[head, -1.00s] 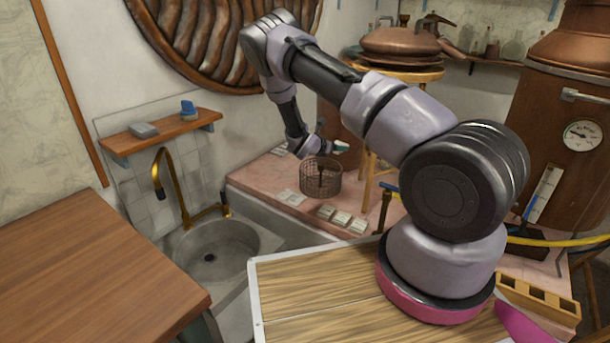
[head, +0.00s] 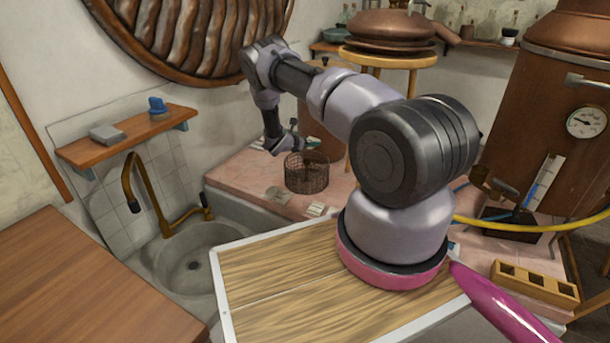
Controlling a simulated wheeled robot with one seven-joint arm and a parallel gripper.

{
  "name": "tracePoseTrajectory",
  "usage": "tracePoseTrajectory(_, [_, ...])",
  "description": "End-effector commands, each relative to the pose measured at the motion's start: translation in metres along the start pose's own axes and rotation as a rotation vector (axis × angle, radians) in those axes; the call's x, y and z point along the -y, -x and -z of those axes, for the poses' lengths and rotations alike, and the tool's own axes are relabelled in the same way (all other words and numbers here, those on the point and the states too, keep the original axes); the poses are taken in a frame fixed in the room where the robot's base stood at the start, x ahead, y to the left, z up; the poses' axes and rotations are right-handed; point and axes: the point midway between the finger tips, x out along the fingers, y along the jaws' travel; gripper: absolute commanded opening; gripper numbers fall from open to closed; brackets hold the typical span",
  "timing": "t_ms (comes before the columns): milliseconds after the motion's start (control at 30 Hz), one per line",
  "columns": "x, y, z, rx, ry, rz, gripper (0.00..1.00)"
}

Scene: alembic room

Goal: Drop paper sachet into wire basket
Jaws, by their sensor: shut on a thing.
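The round brown wire basket (head: 307,178) stands upright on the pink stone counter. My gripper (head: 303,143) is just above the basket's rim, its fingers pointing right. It is shut on a small pale-teal piece, the paper sachet (head: 313,142), which appears over the basket in the picture. The sachet is tiny here, and its height above the rim is hard to judge. Another pale sachet (head: 316,209) lies on the counter in front of the basket, partly cut off by my arm.
Flat papers (head: 278,196) lie left of the basket. A stone sink (head: 200,258) with a brass tap (head: 140,190) is at the left. A copper still (head: 545,120) and a yellow hose (head: 540,226) are at the right. A wooden stool (head: 390,60) stands behind.

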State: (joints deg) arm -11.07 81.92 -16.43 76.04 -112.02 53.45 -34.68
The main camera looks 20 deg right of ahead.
Motion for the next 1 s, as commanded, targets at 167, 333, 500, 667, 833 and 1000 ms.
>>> tracePoseTrajectory(167, [0.0, -0.007, 0.015, 0.001, -0.001, 0.001, 0.2])
tracePoseTrajectory(333, [0.001, -0.009, 0.021, 0.001, -0.001, 0.001, 0.2])
tracePoseTrajectory(500, [0.0, -0.009, 0.021, 0.001, -0.001, 0.0, 0.2])
tracePoseTrajectory(667, [0.0, -0.009, 0.021, 0.001, -0.001, 0.0, 1.0])
tracePoseTrajectory(833, [0.0, -0.009, 0.021, 0.001, -0.001, 0.0, 1.0])
tracePoseTrajectory(1000, [-0.001, -0.001, 0.021, 0.001, 0.0, -0.002, 1.0])
